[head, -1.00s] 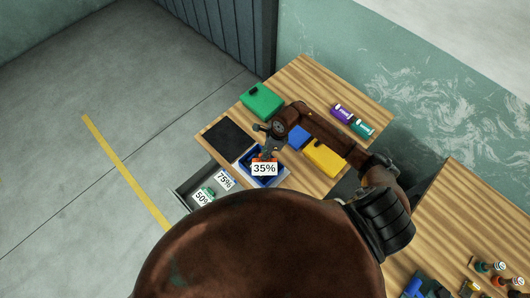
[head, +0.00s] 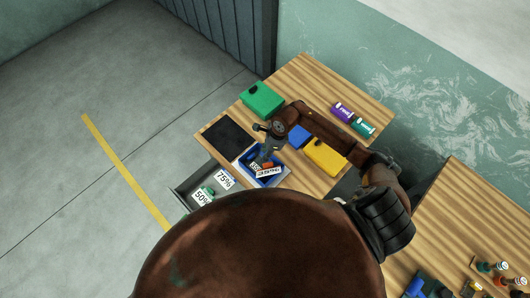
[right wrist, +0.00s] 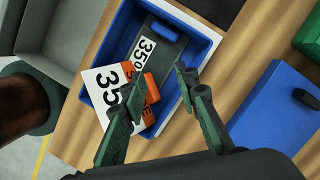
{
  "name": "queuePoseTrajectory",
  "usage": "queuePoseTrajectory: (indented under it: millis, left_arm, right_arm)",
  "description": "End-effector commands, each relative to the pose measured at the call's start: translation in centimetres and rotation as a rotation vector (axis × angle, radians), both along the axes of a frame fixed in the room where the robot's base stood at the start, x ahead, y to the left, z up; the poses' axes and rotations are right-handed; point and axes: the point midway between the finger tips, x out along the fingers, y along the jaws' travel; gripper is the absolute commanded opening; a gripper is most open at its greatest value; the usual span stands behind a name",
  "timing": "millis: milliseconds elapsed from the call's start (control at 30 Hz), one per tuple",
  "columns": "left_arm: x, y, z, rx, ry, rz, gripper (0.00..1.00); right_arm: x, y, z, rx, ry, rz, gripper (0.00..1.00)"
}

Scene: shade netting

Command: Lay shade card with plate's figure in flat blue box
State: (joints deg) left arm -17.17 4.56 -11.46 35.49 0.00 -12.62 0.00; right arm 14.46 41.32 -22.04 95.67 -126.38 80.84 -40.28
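The flat blue box (head: 279,180) stands on the wooden table; its blue rim also shows in the right wrist view (right wrist: 205,42). A dark plate (right wrist: 172,48) lies inside with a white label that seems to read 35%. The white shade card (right wrist: 103,82), marked 35 with an orange band, lies slanted; it also shows in the head view (head: 270,171). Its left corner sticks out over the box's left wall, its other end is inside. My right gripper (right wrist: 160,84) is just above the box, fingers apart, partly covering the card. My left gripper is not in view.
A drawer below holds a 75% card (head: 223,179) and a 50% card (head: 202,197). A black mat (head: 228,135), a green case (head: 262,100), a blue case (head: 300,136) and a yellow case (head: 325,157) lie around the box.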

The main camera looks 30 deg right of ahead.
Motion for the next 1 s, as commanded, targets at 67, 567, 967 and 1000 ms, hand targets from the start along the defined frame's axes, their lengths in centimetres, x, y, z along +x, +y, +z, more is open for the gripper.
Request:
queuePoseTrajectory:
  millis: [67,567,967,1000]
  left_arm:
    - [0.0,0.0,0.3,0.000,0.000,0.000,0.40]
    - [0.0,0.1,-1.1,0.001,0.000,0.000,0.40]
    - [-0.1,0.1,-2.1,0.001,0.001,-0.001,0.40]
    - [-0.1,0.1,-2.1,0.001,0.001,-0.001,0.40]
  right_arm:
    - [0.0,0.0,0.2,0.000,0.001,0.000,0.28]
    - [-0.8,-1.9,8.1,-0.005,-0.004,0.003,0.28]
    - [-1.4,-2.9,12.7,0.000,-0.001,0.000,0.28]
    - [-1.4,-2.9,12.8,0.000,0.000,0.000,0.28]
